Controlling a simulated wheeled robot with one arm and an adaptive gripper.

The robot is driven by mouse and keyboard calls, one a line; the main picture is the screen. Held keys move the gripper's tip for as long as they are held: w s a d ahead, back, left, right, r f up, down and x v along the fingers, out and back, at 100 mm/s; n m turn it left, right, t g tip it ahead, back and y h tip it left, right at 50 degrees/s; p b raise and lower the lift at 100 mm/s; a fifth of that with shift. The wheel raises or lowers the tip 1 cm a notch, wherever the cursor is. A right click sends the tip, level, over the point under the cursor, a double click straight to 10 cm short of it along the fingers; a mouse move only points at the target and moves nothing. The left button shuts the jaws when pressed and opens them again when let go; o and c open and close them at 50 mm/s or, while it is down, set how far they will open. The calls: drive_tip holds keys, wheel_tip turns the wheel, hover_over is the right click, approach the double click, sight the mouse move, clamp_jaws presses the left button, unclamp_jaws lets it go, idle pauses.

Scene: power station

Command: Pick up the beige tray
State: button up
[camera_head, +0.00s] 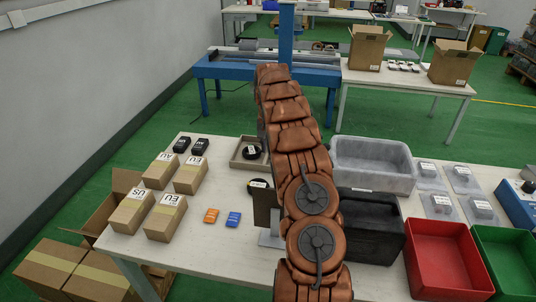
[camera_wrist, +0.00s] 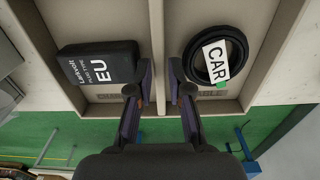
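The beige tray (camera_head: 237,158) sits on the white table, partly hidden behind my arm in the head view. In the wrist view the tray's divider (camera_wrist: 157,35) separates two compartments. A black EU box (camera_wrist: 98,63) lies in the left one, and a round black cable coil (camera_wrist: 215,57) with a CAR label lies in the right one. My gripper (camera_wrist: 160,78) is open, with one finger on each side of the divider. Whether the fingers touch it cannot be told. In the head view my gripper is hidden behind the arm.
Small cartons (camera_head: 166,215) stand at the table's left. A grey bin (camera_head: 372,165), a black case (camera_head: 370,228), a red bin (camera_head: 445,258) and a green bin (camera_head: 505,262) stand to the right. An orange item (camera_head: 211,215) and a blue item (camera_head: 233,219) lie in front.

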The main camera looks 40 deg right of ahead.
wheel_tip(320, 180, down, 2)
drive_tip(key=shift+f, duration=0.2)
clamp_jaws()
drive_tip(key=shift+r, duration=0.1)
drive_tip(key=shift+w+r+b, duration=0.1)
drive_tip(key=shift+r+b, duration=0.25)
drive_tip(key=shift+r, duration=0.8)
drive_tip(key=shift+a+r, duration=0.1)
drive_tip(key=shift+r, duration=0.55)
drive_tip(key=shift+s+a+r+b, duration=0.2)
drive_tip(key=shift+s+a+b, duration=0.35)
drive_tip(key=shift+s+a, duration=1.25)
drive_tip(key=shift+s+a+r+b, duration=0.25)
drive_tip(key=shift+s+a+b, duration=0.35)
drive_tip(key=shift+a, duration=2.35)
drive_tip(key=shift+s+a+r+b, duration=0.2)
drive_tip(key=shift+s+a+b, duration=0.3)
drive_tip(key=shift+s+a, duration=1.35)
drive_tip(key=shift+w+a, duration=0.5)
drive_tip(key=shift+w, duration=0.05)
